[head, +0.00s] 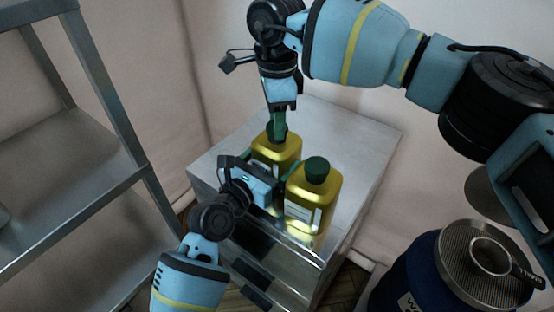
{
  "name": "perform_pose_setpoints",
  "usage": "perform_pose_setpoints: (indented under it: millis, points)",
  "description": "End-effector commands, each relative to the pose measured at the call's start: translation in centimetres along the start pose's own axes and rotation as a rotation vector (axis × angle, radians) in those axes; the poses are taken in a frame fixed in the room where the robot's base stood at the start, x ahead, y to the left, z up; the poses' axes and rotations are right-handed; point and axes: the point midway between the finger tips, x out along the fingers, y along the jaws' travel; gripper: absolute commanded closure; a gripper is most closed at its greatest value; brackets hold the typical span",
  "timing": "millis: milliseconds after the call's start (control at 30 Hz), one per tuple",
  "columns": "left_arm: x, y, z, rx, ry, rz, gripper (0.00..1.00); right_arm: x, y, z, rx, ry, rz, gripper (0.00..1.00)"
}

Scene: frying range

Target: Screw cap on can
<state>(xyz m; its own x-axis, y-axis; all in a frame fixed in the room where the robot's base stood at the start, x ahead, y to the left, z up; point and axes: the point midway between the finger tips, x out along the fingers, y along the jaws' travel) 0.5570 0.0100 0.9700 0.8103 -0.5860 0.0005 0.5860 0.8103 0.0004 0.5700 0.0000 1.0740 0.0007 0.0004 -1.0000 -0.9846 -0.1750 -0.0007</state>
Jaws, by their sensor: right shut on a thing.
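Two yellow cans stand upright on a metal-topped cabinet. The rear can (284,150) is partly hidden by my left gripper, and the front can (325,190) carries a dark green cap (317,169). My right gripper (278,126) points straight down over the rear can, shut on a dark green cap (271,131) at its neck. Whether that cap sits fully on the neck is hard to tell. My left gripper (268,190) is low in front of the rear can, beside the front can. Its fingers are mostly hidden, so I cannot see its opening or any grip.
The cabinet top (355,135) is clear behind and right of the cans. A metal shelf rack (75,185) stands at the left. A blue drum (412,270) at the lower right bears a strainer (492,256). A wall is close behind the cabinet.

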Motion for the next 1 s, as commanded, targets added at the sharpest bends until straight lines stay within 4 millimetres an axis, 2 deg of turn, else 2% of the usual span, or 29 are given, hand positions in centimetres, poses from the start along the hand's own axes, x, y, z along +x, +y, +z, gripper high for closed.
perform_pose_setpoints:
  millis: [1000]
  points:
    - [-0.02, 0.1, -0.11, -0.001, 0.002, 0.002, 0.79, 0.15, 0.06, 0.09, 1.641, 0.003, 0.003, 0.88]
